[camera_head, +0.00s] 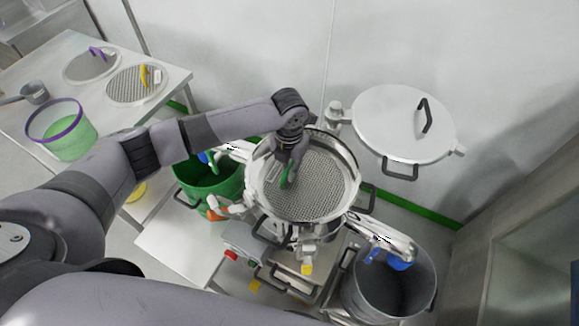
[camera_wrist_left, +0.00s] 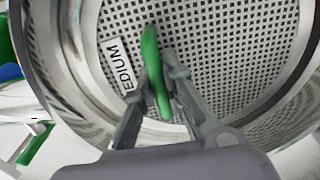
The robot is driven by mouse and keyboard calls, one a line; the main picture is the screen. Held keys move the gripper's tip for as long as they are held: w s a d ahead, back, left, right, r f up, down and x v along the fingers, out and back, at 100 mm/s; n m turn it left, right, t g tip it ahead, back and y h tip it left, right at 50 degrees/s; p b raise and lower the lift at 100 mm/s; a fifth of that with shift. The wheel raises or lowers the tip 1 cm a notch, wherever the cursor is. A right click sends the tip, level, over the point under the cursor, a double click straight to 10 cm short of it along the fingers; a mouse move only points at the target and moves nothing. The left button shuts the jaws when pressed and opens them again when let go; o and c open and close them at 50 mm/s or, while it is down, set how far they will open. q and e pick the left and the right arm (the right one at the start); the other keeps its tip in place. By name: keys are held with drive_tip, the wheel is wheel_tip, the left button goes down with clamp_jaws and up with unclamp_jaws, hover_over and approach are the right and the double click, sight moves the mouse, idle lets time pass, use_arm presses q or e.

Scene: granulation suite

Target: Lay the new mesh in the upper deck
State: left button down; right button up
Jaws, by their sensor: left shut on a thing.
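The mesh (camera_head: 322,186) is a round perforated metal disc with a green handle (camera_head: 289,174) and a white label. In the left wrist view the label on the mesh (camera_wrist_left: 225,50) shows the letters "EDIUM". The mesh is inside the round steel rim of the sieve deck (camera_head: 352,160); whether it rests flat on the seat I cannot tell. My left gripper (camera_head: 287,168) is shut on the green handle (camera_wrist_left: 153,70), at the left part of the mesh. My right gripper is not in view.
The round lid (camera_head: 400,120) is swung open at right. Two meshes with purple (camera_head: 92,66) and yellow (camera_head: 138,88) handles lie on the left table (camera_head: 45,66). A green bin (camera_head: 215,190) and a grey bin (camera_head: 390,290) flank the sieve.

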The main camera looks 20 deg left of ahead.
use_arm(q)
drive_tip(key=c, duration=1.6)
unclamp_jaws()
drive_tip(key=shift+d, duration=0.2)
drive_tip(key=shift+c, duration=0.2)
drive_tip(key=shift+o, duration=0.2)
drive_tip(key=shift+a, duration=0.1)
wheel_tip(320, 180, up, 12)
drive_tip(key=shift+f, duration=0.1)
